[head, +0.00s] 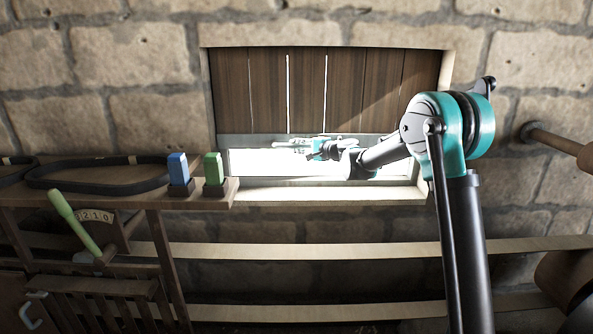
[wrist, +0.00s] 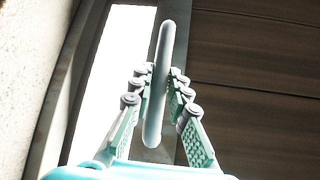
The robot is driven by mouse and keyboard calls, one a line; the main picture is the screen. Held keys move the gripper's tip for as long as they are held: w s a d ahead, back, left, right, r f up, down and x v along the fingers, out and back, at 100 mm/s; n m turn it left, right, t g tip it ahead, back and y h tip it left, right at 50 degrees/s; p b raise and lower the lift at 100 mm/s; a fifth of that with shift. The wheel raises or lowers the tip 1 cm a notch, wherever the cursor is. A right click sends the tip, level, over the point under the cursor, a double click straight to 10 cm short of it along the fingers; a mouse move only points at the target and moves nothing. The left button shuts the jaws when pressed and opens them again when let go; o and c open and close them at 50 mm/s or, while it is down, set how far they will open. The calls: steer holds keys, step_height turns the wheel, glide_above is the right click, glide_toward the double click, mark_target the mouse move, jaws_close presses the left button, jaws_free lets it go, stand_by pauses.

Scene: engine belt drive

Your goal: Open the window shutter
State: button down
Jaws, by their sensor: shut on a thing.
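The window shutter (head: 265,90) is a panel of dark brown vertical planks with a grey bottom rail, set in a pale stone window frame. It covers the upper part of the window, and a bright gap shows below it. My gripper (head: 318,147) is at the bottom rail, shut on the shutter's pale rod-like handle (head: 284,144). In the wrist view my gripper (wrist: 160,78) has its fingers on both sides of the handle (wrist: 156,120). The shutter (wrist: 260,70) fills the right side there.
A wooden bench (head: 90,200) on the left carries a black belt (head: 95,180), a blue block (head: 178,168) and a green block (head: 213,168). A green lever (head: 75,222) stands in front of it. Pale horizontal rails (head: 330,257) run below the window.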

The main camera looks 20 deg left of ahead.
mark_target(297, 62)
step_height(297, 62, up, 31)
steer(key=shift+r, duration=0.15)
steer(key=c, duration=1.7)
jaws_free()
steer(key=shift+d, duration=0.1)
steer(key=v, duration=1.1)
steer(key=shift+s+d, duration=0.25)
steer(key=shift+d, duration=0.1)
